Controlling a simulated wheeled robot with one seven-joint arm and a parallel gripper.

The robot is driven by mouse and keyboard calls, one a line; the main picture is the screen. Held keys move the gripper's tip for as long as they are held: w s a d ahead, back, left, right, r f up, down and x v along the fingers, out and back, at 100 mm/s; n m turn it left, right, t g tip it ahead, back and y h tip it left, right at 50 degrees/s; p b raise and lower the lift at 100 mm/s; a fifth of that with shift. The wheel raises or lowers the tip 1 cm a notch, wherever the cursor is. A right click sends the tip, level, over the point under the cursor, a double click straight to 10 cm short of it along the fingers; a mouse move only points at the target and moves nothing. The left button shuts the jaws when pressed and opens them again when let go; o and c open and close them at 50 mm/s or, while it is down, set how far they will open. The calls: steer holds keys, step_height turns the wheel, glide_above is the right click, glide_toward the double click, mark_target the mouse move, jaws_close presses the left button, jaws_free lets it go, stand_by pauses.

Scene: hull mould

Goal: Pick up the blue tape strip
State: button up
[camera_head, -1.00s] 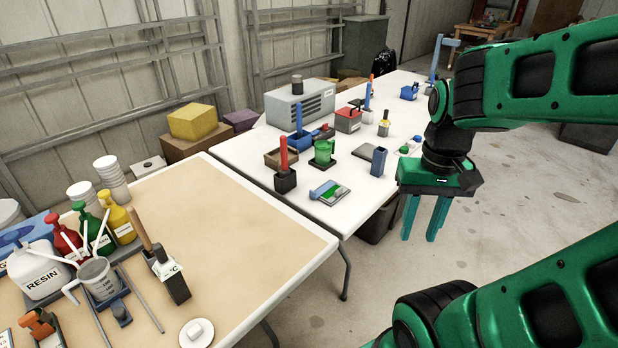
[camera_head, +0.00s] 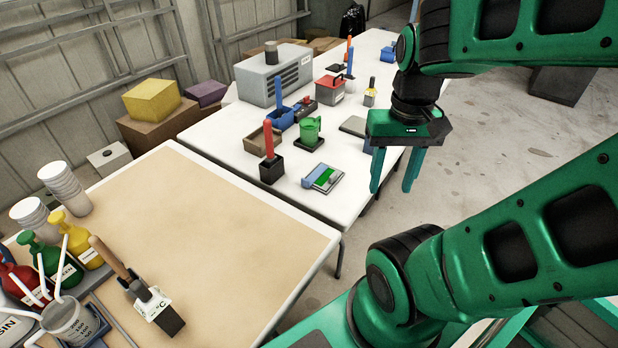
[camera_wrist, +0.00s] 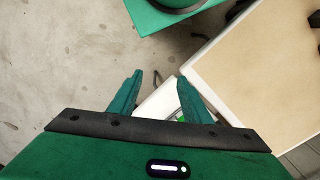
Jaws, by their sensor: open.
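A small flat blue piece (camera_head: 314,177) lies on the near part of the white table, against a grey pad with a green patch (camera_head: 326,180). It may be the blue tape strip, but it is too small to be sure. My gripper (camera_head: 391,188) is open and empty, pointing down, to the right of that piece and by the white table's right edge. In the wrist view, my gripper's two fingers (camera_wrist: 160,77) are apart. A corner of white surface and a bit of green show between them; no blue strip shows there.
Bare floor lies right.

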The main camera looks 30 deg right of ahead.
steer(key=m, duration=0.7)
glide_above(305, 175)
steer(key=s+a, duration=0.3)
steer(key=s, duration=0.2)
step_height(305, 175, down, 18)
steer(key=shift+r, duration=0.1)
jaws_close()
